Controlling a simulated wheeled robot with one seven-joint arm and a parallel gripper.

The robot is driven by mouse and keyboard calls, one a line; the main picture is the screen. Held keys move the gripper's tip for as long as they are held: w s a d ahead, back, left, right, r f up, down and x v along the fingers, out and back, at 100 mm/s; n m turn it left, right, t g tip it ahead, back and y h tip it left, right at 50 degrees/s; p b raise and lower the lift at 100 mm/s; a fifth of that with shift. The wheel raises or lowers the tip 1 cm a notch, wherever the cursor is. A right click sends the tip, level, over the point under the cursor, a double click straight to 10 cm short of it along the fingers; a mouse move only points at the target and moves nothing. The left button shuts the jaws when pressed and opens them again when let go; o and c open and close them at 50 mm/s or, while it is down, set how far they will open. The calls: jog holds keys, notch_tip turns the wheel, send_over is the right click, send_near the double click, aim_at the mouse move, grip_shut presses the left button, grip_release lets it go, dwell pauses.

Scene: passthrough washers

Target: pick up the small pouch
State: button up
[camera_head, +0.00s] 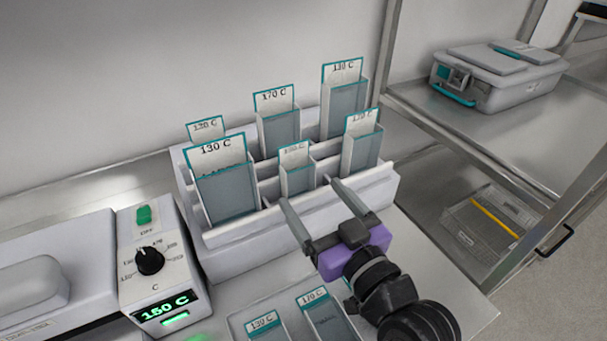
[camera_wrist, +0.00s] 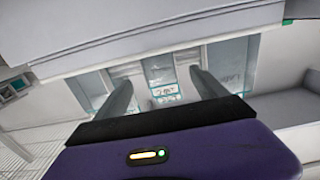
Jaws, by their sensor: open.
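The small pouch (camera_head: 297,178) is a grey, clear-fronted packet with a teal-edged label, too small to read surely. It stands upright in the front row of the white rack (camera_head: 300,222), between a large 130 C pouch (camera_head: 228,190) and a 170 C pouch (camera_head: 362,148). My gripper (camera_head: 309,191) is open and empty at the rack's front, its fingers to either side of the small pouch in the picture. In the wrist view the open fingers (camera_wrist: 160,82) frame a pouch and its label (camera_wrist: 164,92); contact cannot be told.
Several taller pouches, including a 170 C one (camera_head: 277,125), stand in the back row. A tray with pouches (camera_head: 240,318) lies in front. A sealer with a 150 C display (camera_head: 160,270) is at left. A lidded grey case (camera_head: 500,72) sits on the right shelf.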

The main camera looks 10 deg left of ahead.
aim_at(302, 184)
jog(key=x, duration=0.4)
jog(key=p+x, duration=0.1)
jog(key=x, duration=0.1)
jog(key=shift+f, duration=0.4)
jog(key=shift+d, duration=0.1)
jog(key=shift+s, duration=0.1)
jog(key=c, duration=1.4)
